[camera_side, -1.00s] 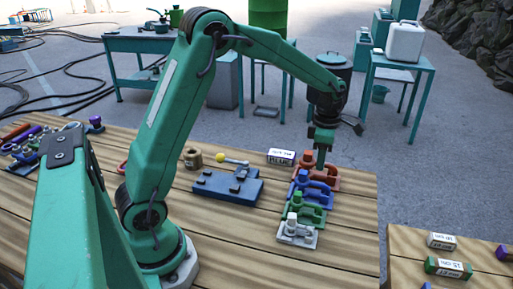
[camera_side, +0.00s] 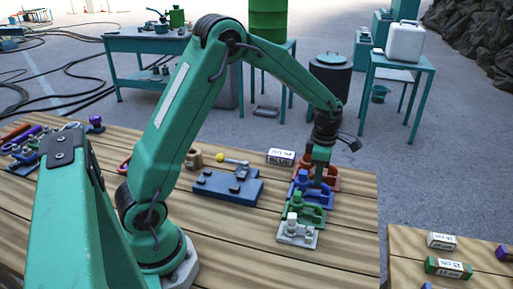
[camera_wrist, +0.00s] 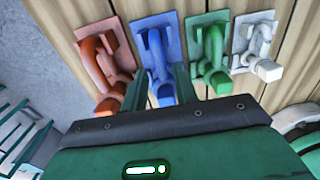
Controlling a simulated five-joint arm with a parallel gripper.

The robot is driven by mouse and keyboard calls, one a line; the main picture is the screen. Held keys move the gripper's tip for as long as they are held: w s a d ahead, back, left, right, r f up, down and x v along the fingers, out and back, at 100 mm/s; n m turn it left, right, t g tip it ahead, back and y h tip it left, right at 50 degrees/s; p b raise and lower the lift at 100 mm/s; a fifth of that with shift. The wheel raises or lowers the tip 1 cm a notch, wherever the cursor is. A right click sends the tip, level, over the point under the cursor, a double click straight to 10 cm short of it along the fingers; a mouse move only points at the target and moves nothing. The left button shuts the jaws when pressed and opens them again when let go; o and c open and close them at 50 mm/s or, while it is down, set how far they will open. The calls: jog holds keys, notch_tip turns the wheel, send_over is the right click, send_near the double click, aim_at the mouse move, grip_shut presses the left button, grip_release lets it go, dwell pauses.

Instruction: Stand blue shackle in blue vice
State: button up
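The blue vice (camera_side: 304,196) stands in a row of coloured vices on the wooden bench. In the wrist view the blue vice (camera_wrist: 169,35) has a curved blue part on its plate and a blue knob. I cannot tell whether that curved part is the blue shackle or part of the vice. My gripper (camera_side: 317,183) points down at the blue vice. In the wrist view the two fingers of my gripper (camera_wrist: 159,70) are apart, one on each side of the blue parts, with gaps visible. My gripper hides part of the blue vice in the side view.
A red vice (camera_wrist: 101,50) and a green vice (camera_wrist: 212,48) flank the blue one closely. A white vice (camera_wrist: 255,42) stands beyond the green. A labelled block (camera_side: 281,156) and a blue fixture plate (camera_side: 226,190) lie to the left.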

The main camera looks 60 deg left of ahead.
jog(key=shift+f, duration=1.5)
jog(key=shift+c, duration=0.2)
grip_shut()
jog(key=shift+r, duration=0.1)
jog(key=shift+w+r, duration=0.1)
jog(key=shift+r, duration=2.4)
